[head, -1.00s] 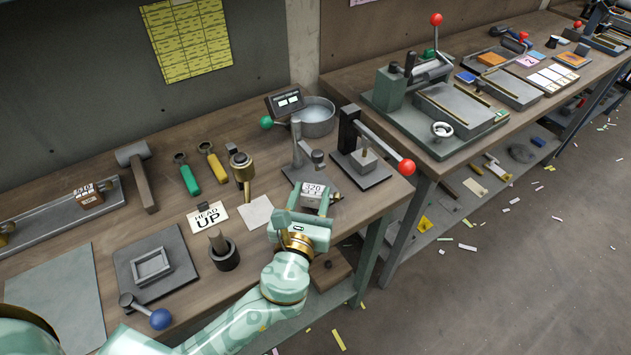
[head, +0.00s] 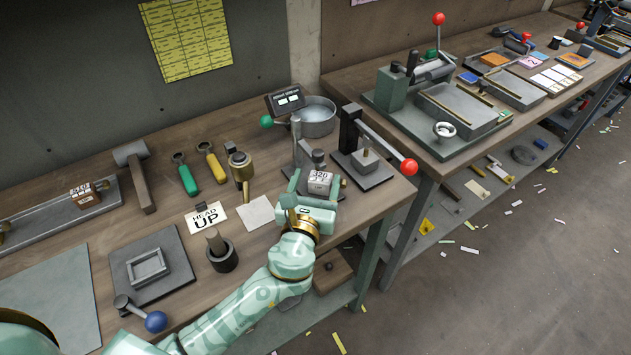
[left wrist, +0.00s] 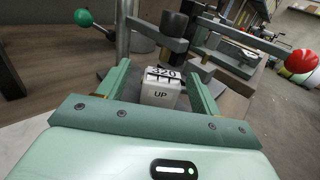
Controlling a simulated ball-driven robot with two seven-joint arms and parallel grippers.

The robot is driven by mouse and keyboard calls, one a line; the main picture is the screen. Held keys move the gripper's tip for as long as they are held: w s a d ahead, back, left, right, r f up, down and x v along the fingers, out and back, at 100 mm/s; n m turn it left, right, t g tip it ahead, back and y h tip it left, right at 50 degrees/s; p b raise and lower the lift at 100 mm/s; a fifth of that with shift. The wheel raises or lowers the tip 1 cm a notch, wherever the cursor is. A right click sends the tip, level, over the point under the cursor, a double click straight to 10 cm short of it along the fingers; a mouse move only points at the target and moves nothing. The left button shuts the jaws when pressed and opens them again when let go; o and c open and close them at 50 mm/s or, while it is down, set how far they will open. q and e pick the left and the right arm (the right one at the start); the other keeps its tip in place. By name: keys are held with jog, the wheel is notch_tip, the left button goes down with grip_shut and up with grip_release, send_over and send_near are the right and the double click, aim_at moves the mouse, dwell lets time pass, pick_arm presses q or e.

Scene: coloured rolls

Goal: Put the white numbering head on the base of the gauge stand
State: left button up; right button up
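The white numbering head (head: 320,183), its top showing numbers and its front marked UP, sits upright on the dark base (head: 339,184) of the gauge stand. In the left wrist view the head (left wrist: 160,92) stands under the dark gauge tip (left wrist: 174,26), beside the post (left wrist: 123,35). The post (head: 297,142) also shows in the head view. My left gripper (head: 305,203) is open, just in front of the head. In the wrist view its fingers lie either side of the head with gaps. The head's underside is hidden. My right gripper is not in view.
A lever press with a red knob (head: 409,167) stands close right of the stand. A display box (head: 286,102) and grey bowl (head: 317,117) are behind. A HEAD UP card (head: 206,217) and a dark cup (head: 222,256) lie left. The bench's front edge is close.

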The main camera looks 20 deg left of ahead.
pick_arm(q)
jog(key=shift+r, duration=0.15)
jog(key=s, duration=0.4)
jog(key=s+d, duration=0.1)
jog(key=s, duration=0.3)
jog(key=s+p, duration=0.1)
jog(key=s, duration=0.3)
jog(key=shift+d, duration=0.2)
